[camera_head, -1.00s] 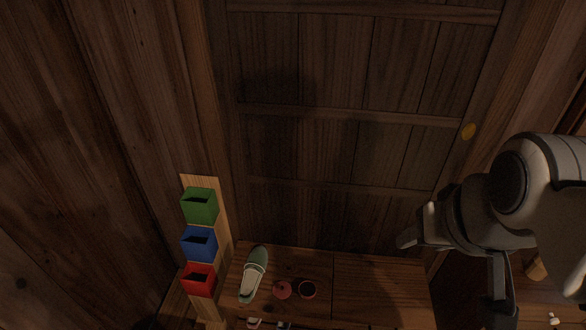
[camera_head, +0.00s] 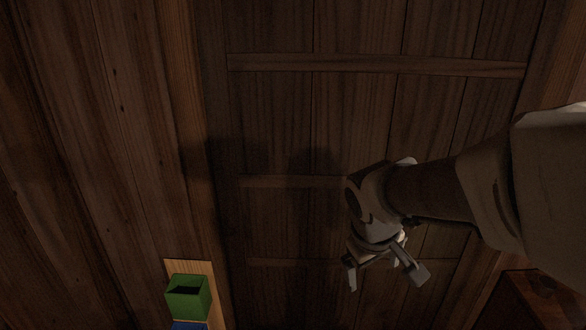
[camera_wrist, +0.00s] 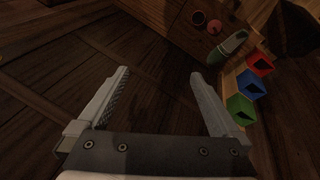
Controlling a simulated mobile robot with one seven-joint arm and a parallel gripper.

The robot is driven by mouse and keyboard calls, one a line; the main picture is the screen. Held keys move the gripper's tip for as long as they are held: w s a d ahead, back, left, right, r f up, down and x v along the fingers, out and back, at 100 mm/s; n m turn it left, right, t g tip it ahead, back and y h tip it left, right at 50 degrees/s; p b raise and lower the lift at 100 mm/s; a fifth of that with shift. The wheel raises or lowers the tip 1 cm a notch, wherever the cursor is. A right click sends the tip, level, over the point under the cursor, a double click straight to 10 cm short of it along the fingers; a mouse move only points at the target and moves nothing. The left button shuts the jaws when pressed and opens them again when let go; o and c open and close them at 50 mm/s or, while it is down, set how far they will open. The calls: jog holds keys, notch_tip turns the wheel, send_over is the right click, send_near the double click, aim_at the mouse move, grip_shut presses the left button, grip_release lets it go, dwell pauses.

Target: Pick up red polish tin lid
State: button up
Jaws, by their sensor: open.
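The red polish tin lid (camera_wrist: 214,27) is a small flat reddish disc on a wooden surface at the top of the wrist view. It lies beside a round, dark-centred tin with a red rim (camera_wrist: 198,18), apart from my gripper. Neither shows in the head view now. My gripper (camera_head: 386,280) is open and empty, in front of the wooden door panels in the head view. In the wrist view its two fingers (camera_wrist: 160,75) are spread, with the lid beyond them and to the upper right.
A green and white slipper (camera_wrist: 230,46) lies near the lid. Red (camera_wrist: 260,65), blue (camera_wrist: 251,88) and green (camera_wrist: 241,109) open boxes stand in a row on a light wooden board. The green box (camera_head: 187,297) also shows at the head view's bottom. Bare floor lies between the fingers.

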jog(key=w+a+f+n+g+b, duration=0.1)
jog(key=w+a+f+n+b, duration=0.15)
jog(key=f, duration=0.65)
jog(key=w+a+f+n+b, duration=0.15)
jog(key=w+f, duration=0.25)
jog(key=f, duration=0.4)
jog(key=w+a+f+n+g+b, duration=0.1)
jog(key=w+a+f+n+b, duration=0.15)
jog(key=f, duration=0.65)
jog(key=a+f+n+b, duration=0.1)
jog(key=a+f+b, duration=0.1)
jog(key=f, duration=0.9)
jog(key=s+a+f+n+g+y+b, duration=0.1)
jog(key=a+f+b, duration=0.1)
jog(key=f, duration=0.9)
jog(key=s+a+f+n+y+b, duration=0.1)
jog(key=a+f+b, duration=0.2)
jog(key=f, duration=0.8)
jog(key=shift+s+a+f+n+g, duration=0.1)
jog(key=shift+a+f+n+g, duration=0.05)
jog(key=shift+n+g, duration=0.2)
jog(key=shift+f+b, duration=1.1)
jog(key=shift+f, duration=1.75)
jog(key=c, duration=1)
jog(key=shift+o, duration=0.2)
jog(key=shift+r, duration=0.15)
